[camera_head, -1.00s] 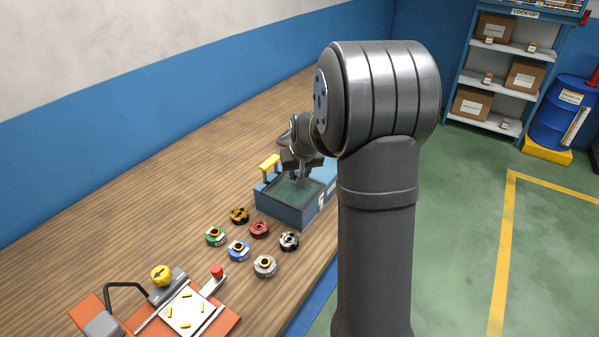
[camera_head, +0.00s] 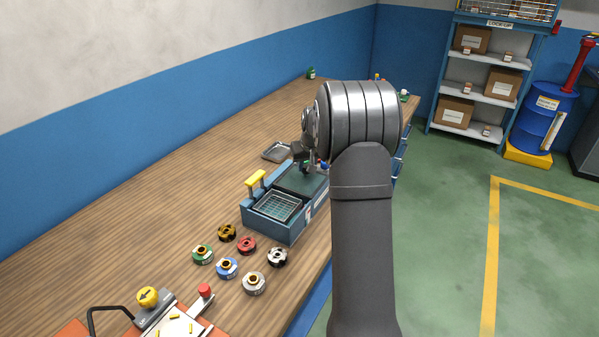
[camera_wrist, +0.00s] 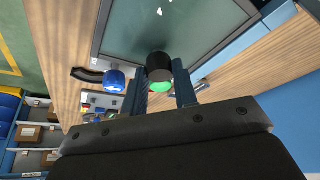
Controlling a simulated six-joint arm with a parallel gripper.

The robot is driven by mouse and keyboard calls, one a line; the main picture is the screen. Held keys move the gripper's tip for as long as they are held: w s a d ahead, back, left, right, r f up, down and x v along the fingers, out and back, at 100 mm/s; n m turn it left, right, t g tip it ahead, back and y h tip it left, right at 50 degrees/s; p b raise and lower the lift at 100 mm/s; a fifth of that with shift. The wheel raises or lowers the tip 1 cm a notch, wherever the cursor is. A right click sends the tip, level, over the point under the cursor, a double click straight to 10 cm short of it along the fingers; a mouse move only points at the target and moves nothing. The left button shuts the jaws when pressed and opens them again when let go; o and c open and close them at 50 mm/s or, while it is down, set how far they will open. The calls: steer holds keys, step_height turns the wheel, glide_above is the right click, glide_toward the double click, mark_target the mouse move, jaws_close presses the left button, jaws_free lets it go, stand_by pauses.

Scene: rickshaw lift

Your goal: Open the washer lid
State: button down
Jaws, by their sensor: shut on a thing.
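The washer (camera_head: 285,222) is a blue box on the bench with a yellow-topped handle (camera_head: 256,178) on its left side. Its near compartment is uncovered and a wire basket (camera_head: 277,206) shows inside. The dark glass lid (camera_head: 300,180) lies back over the far part of the washer. My gripper (camera_head: 308,165) is above the lid, partly hidden by my arm. In the wrist view, my gripper (camera_wrist: 160,80) is shut on the lid's black knob (camera_wrist: 159,67), with the framed lid (camera_wrist: 168,32) beyond it. A green disc shows by the knob; I cannot tell what it belongs to.
Several coloured round parts (camera_head: 246,245) sit in front of the washer. A grey tray (camera_head: 277,152) lies behind it. A fixture with a red knob (camera_head: 204,291) is at the near end. The bench left of the washer (camera_head: 170,190) is clear.

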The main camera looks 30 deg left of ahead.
steer(key=shift+w+r, duration=0.1)
steer(key=shift+w, duration=0.15)
steer(key=c, duration=1.1)
jaws_free()
steer(key=shift+c, duration=0.2)
steer(key=v, duration=1.7)
steer(key=shift+d, duration=0.1)
steer(key=x, duration=1.7)
steer(key=shift+s, duration=0.25)
